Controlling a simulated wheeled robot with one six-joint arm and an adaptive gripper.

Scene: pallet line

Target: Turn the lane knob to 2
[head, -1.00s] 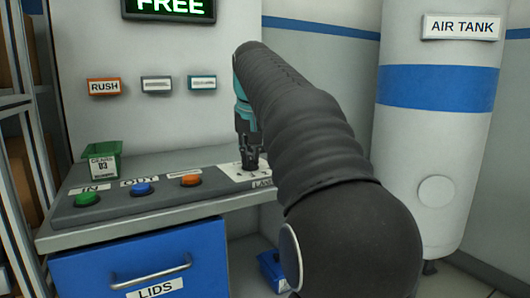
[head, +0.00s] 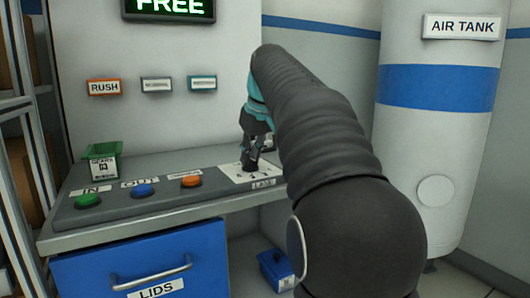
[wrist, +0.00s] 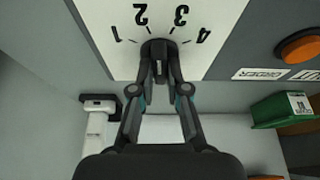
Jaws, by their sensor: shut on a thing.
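The lane knob (wrist: 158,46) is a dark round knob on a white dial plate (wrist: 110,45) printed 1 to 4, which appear upside down in the wrist view. My gripper (wrist: 160,72) is shut on the knob. The knob's pointer is hidden or too dark to read, so I cannot tell which number it is set at. In the head view my gripper (head: 249,166) reaches down, tilted, to the dial plate (head: 235,173) at the right end of the console, by the LANE label (head: 263,184). The fingers cover the knob there.
Green (head: 88,200), blue (head: 144,190) and orange (head: 191,181) buttons line the console left of the dial. A green bin (head: 103,165) stands behind them. A blue LIDS drawer (head: 140,262) is below. The air tank (head: 435,150) stands at right.

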